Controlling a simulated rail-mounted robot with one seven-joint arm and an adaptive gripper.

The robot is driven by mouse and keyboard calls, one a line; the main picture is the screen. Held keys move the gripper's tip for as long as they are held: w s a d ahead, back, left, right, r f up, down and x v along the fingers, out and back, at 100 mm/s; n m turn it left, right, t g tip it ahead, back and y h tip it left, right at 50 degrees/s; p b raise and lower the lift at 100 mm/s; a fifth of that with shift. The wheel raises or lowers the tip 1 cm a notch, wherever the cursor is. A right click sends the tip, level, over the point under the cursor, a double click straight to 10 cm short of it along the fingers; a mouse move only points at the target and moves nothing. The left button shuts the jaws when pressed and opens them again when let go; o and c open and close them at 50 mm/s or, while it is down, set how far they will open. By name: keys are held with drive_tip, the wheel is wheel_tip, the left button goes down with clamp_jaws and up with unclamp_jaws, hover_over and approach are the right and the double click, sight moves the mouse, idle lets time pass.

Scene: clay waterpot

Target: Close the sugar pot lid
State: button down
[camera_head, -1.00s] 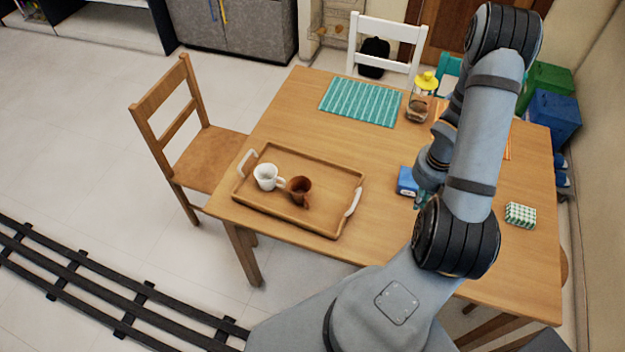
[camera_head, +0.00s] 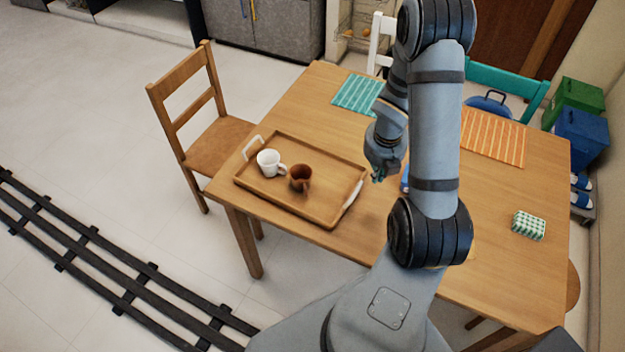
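No sugar pot or lid can be made out now; my arm hides part of the table. My gripper (camera_head: 377,176) hangs over the table just right of the wooden tray (camera_head: 330,219), apart from the cups. It is small and partly hidden, so whether its fingers are open or shut cannot be told. On the tray stand a white cup (camera_head: 268,163) and a brown clay vessel (camera_head: 300,178), side by side.
The table (camera_head: 500,268) has a teal mat (camera_head: 355,92), an orange striped mat (camera_head: 492,137), a green-and-white checked box (camera_head: 528,225) and a blue item (camera_head: 404,181) partly behind my arm. A wooden chair (camera_head: 205,140) stands left. The table's right front is largely clear.

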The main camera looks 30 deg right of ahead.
drive_tip(key=w+a+f+m+t+b, duration=0.1)
drive_tip(key=w+a+f+b, duration=0.2)
drive_tip(key=w+a+b, duration=0.4)
drive_tip(key=shift+w+a+f+t+b, duration=0.35)
drive_tip(key=shift+w+a, duration=1.95)
drive_tip(key=shift+a, duration=1)
drive_tip(key=shift+r, duration=0.1)
drive_tip(key=s+d+r+g+p, duration=0.1)
drive_tip(key=s+d+r+p, duration=0.1)
drive_tip(key=s+d+p, duration=0.3)
drive_tip(key=s+d+r+n+g+p, duration=0.1)
drive_tip(key=s+d+r+p, duration=0.1)
drive_tip(key=s+d+p, duration=0.4)
drive_tip(key=shift+s+d+r, duration=0.25)
drive_tip(key=shift+s+d, duration=1.8)
drive_tip(key=shift+d, duration=0.2)
